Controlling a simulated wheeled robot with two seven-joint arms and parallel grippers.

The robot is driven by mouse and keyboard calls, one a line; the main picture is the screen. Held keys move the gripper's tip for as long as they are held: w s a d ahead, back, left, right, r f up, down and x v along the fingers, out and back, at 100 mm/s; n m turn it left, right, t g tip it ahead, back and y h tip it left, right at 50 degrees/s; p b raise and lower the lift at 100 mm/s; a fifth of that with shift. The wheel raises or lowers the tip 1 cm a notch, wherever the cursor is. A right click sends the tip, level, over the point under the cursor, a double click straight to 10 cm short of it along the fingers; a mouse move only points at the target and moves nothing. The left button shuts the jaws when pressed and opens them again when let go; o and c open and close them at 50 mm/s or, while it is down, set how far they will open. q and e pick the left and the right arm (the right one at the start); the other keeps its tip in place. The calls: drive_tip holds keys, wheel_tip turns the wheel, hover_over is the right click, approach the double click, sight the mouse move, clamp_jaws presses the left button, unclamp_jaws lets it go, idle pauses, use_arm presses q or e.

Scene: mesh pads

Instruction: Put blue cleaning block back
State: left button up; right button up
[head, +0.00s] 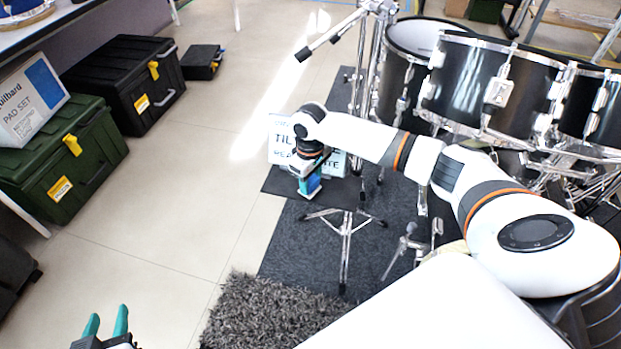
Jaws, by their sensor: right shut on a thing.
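My right arm reaches from the right toward the middle of the head view. Its gripper (308,180) points down and is shut on a small blue block (312,185), mostly hidden by the gripper and hard to tell from the teal fingers. They are in front of a white lettered box (281,142) and above the dark mat. Whether the block touches anything below is unclear. My left gripper (107,322) is at the bottom left edge, its two teal fingers apart and nothing between them.
A drum kit (480,80) with chrome stands fills the upper right. A tripod stand (346,235) is just below the right gripper. A shaggy grey rug (265,312) lies in front. Green (70,150) and black (125,80) cases stand at left. The tiled floor between is clear.

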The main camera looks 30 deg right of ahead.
drive_tip(key=o, duration=0.9)
drive_tip(key=shift+f, duration=0.1)
use_arm(q)
drive_tip(key=shift+s+f, duration=0.15)
use_arm(e)
drive_tip(key=shift+o, duration=0.2)
drive_tip(key=shift+r, duration=0.35)
wheel_tip(320, 180, up, 7)
drive_tip(key=p, duration=0.2)
drive_tip(key=shift+f+p, duration=0.2)
drive_tip(key=shift+p, duration=0.1)
drive_tip(key=shift+w+r, duration=0.1)
drive_tip(key=shift+r, duration=0.2)
use_arm(q)
drive_tip(key=s+a+f+g+y, duration=0.2)
drive_tip(key=s+f+g, duration=0.4)
drive_tip(key=s, duration=0.3)
drive_tip(key=shift+a+g, duration=0.7)
drive_tip(key=shift+a, duration=0.1)
